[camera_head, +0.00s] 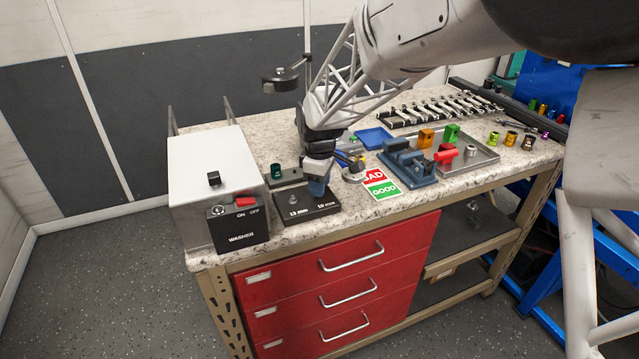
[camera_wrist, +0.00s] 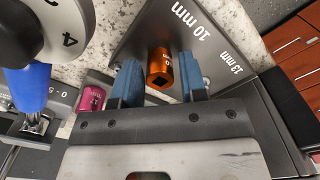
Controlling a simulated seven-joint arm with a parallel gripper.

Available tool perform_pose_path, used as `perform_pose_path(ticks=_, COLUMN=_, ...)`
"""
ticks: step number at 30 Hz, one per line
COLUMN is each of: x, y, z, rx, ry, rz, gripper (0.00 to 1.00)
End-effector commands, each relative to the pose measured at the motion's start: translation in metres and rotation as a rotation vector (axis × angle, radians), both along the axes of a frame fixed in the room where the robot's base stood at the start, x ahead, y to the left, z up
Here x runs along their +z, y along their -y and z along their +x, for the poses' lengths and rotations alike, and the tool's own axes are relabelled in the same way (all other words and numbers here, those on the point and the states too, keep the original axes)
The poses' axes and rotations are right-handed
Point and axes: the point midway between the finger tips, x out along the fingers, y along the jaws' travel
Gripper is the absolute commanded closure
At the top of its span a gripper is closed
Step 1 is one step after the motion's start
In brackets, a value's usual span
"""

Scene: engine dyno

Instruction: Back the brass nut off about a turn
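In the wrist view, an orange, brass-like cylinder (camera_wrist: 160,70) with a dark square hole in its near end stands by the "10 mm" label on a dark plate (camera_wrist: 215,60). It looks like a socket; I cannot make out a separate brass nut. My gripper (camera_wrist: 160,65) has its two blue fingers on either side of the cylinder, apart, with narrow gaps visible. In the head view, my gripper (camera_head: 318,188) points down over the right part of the plate (camera_head: 310,211), hiding the 10 mm spot. A grey fitting (camera_head: 293,199) stands at the 13 mm spot.
A grey washer box (camera_head: 215,175) stands to the left, with a green piece (camera_head: 276,171) beside the plate. A BAD/GOOD card (camera_head: 380,186) and blue vise (camera_head: 408,162) are to the right. The wrist view shows a magenta cylinder (camera_wrist: 90,100) and a numbered dial (camera_wrist: 50,30) close by.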

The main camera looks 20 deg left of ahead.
Motion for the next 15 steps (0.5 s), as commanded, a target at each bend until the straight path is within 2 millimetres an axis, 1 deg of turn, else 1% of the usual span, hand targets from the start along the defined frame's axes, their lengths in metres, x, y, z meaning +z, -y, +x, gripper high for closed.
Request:
perform_pose_path(ticks=3, x=0.0001, y=0.0000, z=0.0000, rx=0.000, ry=0.000, rz=0.000, gripper=0.61)
perform_pose_path(ticks=4, x=0.0000, y=0.0000, z=0.0000, rx=0.000, ry=0.000, rz=0.000, gripper=0.64)
perform_pose_path(ticks=9, x=0.0001, y=0.0000, z=0.0001, rx=0.000, ry=0.000, rz=0.000, gripper=0.90)
perform_pose_path(ticks=11, x=0.0001, y=0.0000, z=0.0001, rx=0.000, ry=0.000, rz=0.000, gripper=0.98)
perform_pose_path(ticks=15, x=0.0002, y=-0.0001, z=0.0001, rx=0.014, ry=0.000, rz=0.000, gripper=0.98)
